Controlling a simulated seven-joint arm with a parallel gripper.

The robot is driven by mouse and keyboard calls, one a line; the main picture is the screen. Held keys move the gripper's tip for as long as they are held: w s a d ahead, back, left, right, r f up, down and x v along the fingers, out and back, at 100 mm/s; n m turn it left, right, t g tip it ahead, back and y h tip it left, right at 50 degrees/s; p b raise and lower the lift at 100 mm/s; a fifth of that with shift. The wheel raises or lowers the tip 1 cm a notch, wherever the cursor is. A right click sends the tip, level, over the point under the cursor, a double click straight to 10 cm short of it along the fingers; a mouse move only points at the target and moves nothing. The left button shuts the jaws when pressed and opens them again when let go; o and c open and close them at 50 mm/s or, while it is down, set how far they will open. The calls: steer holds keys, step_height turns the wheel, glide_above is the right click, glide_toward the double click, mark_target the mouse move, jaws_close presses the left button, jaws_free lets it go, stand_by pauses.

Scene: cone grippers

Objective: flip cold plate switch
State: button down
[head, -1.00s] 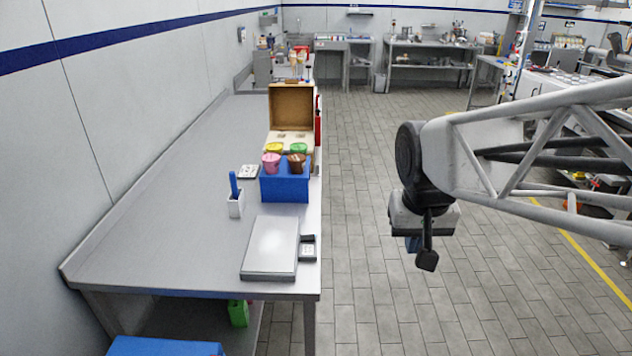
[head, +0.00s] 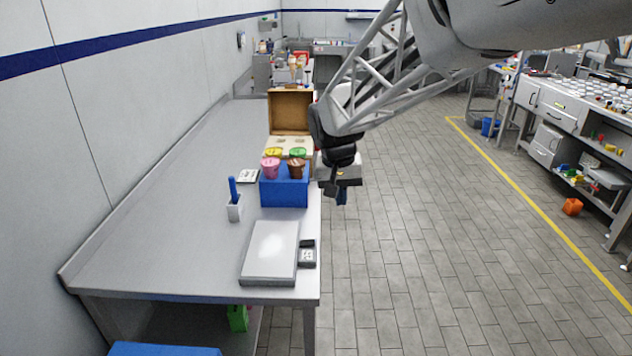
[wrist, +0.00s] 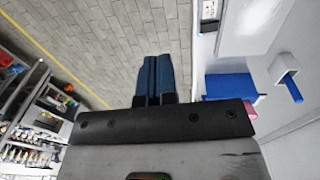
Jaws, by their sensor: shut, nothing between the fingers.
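The cold plate (head: 270,249) is a flat, pale grey slab lying near the front right of the steel table. A small switch box (head: 307,256) with a dark end sits at its right side, by the table edge. Both show at the top of the wrist view, the switch box (wrist: 209,12) left of the plate (wrist: 248,22). The switch's position is too small to tell. My gripper (head: 341,200) hangs over the floor just right of the table, beyond the switch box and apart from it. In the wrist view its blue fingers (wrist: 153,78) are together and empty.
A blue box (head: 284,188) with several coloured cups stands behind the plate, close to my gripper's left. An open brown case (head: 290,112) is behind it. A white holder (head: 235,208) with a blue-handled tool stands left. The table's left side is clear.

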glide_above(312, 242)
steer(key=a, duration=0.3)
step_height(312, 242, down, 7)
steer(key=shift+g+h, duration=0.3)
steer(key=shift+h, duration=0.1)
steer(key=shift+d, duration=0.15)
steer(key=f, duration=0.4)
steer(key=d+f, duration=0.1)
steer(key=f, duration=0.4)
steer(key=d+f, duration=0.1)
steer(key=f, duration=0.3)
steer(key=shift+d+f, duration=0.1)
steer(key=shift+f, duration=0.25)
